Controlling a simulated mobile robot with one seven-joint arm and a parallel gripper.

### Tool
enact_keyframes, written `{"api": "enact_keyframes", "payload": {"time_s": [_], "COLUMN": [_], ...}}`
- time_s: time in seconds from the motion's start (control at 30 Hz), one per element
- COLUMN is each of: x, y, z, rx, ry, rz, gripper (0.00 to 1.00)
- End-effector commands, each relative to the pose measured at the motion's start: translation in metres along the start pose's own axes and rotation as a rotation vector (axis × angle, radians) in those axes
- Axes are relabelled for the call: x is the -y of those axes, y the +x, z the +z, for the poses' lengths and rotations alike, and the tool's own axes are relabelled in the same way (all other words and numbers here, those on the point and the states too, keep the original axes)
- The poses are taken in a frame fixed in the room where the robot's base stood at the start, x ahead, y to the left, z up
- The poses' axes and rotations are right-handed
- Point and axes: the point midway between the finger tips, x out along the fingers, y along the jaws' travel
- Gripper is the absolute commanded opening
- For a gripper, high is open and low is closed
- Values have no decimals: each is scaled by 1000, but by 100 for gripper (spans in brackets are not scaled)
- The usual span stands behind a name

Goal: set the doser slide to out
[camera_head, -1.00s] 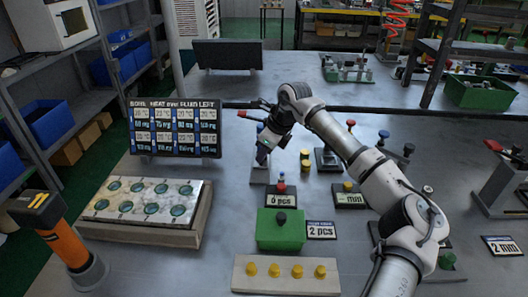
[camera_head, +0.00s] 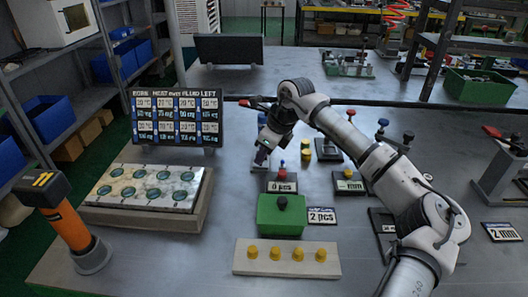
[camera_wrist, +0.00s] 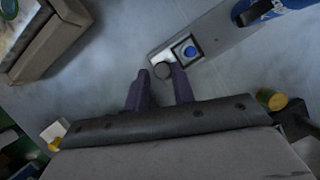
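My gripper (camera_head: 262,163) points down at a small grey metal plate behind the 0 pcs sign (camera_head: 282,187). In the wrist view my gripper (camera_wrist: 161,80) has its two dark fingers apart. A round dark knob (camera_wrist: 162,71) shows between the fingertips, at the near end of the plate (camera_wrist: 216,38); I cannot tell if they touch it. A blue button (camera_wrist: 190,52) in a square frame sits beside it on the plate. This plate looks like the doser with its slide, but no name is readable. In the head view my gripper mostly hides it.
A green box (camera_head: 281,217) with a dark knob and a 2 pcs sign (camera_head: 321,216) stands in front. A board of yellow pegs (camera_head: 287,260) is nearer. A tray with round wells (camera_head: 146,187) lies left. Yellow cylinders (camera_head: 305,151) and knobbed blocks stand right of my gripper.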

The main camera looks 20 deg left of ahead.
Motion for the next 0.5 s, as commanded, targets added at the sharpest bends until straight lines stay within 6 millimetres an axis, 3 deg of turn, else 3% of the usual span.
{"api": "enact_keyframes", "payload": {"time_s": [0.5], "x": [1], "y": [-3], "z": [0], "rx": [2], "ry": [1], "rz": [-4], "gripper": [27]}}
